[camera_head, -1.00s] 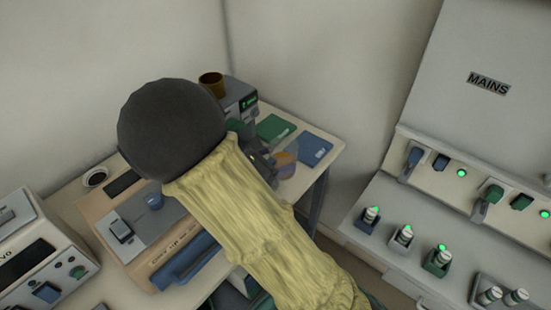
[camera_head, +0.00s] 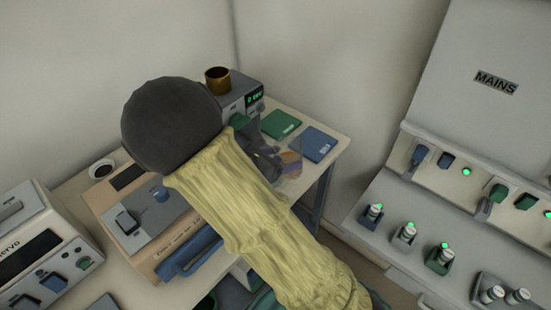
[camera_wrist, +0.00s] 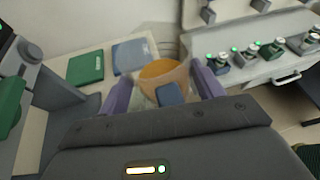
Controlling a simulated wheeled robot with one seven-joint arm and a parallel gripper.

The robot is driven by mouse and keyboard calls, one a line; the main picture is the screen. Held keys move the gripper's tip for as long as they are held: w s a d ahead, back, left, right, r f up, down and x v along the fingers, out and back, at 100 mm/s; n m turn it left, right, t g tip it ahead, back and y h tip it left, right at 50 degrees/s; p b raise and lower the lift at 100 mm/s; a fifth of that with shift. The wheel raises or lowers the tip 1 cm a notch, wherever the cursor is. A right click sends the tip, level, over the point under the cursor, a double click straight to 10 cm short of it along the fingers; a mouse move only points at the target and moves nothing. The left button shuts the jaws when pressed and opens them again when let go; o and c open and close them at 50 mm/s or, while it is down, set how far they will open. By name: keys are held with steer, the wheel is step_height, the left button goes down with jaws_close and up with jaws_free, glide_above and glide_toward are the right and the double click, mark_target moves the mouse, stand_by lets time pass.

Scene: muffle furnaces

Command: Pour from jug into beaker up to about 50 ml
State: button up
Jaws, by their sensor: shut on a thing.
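A clear jug (camera_head: 291,165) with orange liquid is at the end of my arm in the head view, near the table's right edge. In the wrist view the jug (camera_wrist: 163,72) sits between my two purple fingers, and a blue piece shows in front of it. My gripper (camera_wrist: 166,88) is shut on the jug; in the head view my gripper (camera_head: 272,161) is partly hidden by my arm. The jug's lower part is hard to see. I cannot make out a beaker in either view.
A brown cup (camera_head: 217,80) stands on a grey device with a green display (camera_head: 254,98). A green book (camera_head: 280,124) and a blue book (camera_head: 313,144) lie on the table beyond the jug. A mains panel (camera_head: 440,175) with switches stands at right.

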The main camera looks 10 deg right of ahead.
steer(key=shift+s+r+n+g+p, duration=0.2)
steer(key=shift+n+g+p, duration=0.25)
steer(key=shift+p, duration=1.45)
steer(key=shift+d, duration=0.15)
steer(key=shift+r+n+p, duration=0.1)
steer(key=shift+n+p, duration=0.15)
steer(key=shift+p, duration=0.4)
steer(key=shift+n+g+h+p, duration=0.6)
steer(key=shift+n+p, duration=0.3)
steer(key=shift+p, duration=1.6)
steer(key=shift+n+p, duration=0.3)
steer(key=shift+p, duration=0.3)
steer(key=shift+s+p, duration=0.1)
steer(key=shift+p, duration=0.4)
steer(key=shift+w+f+n+g+h+p, duration=0.15)
steer(key=shift+f+n+g+h+p, duration=0.2)
steer(key=shift+n+p, duration=0.5)
steer(key=shift+w+f+n+g+h+p, duration=0.15)
steer(key=shift+n+g+h+p, duration=0.3)
steer(key=shift+p, duration=0.6)
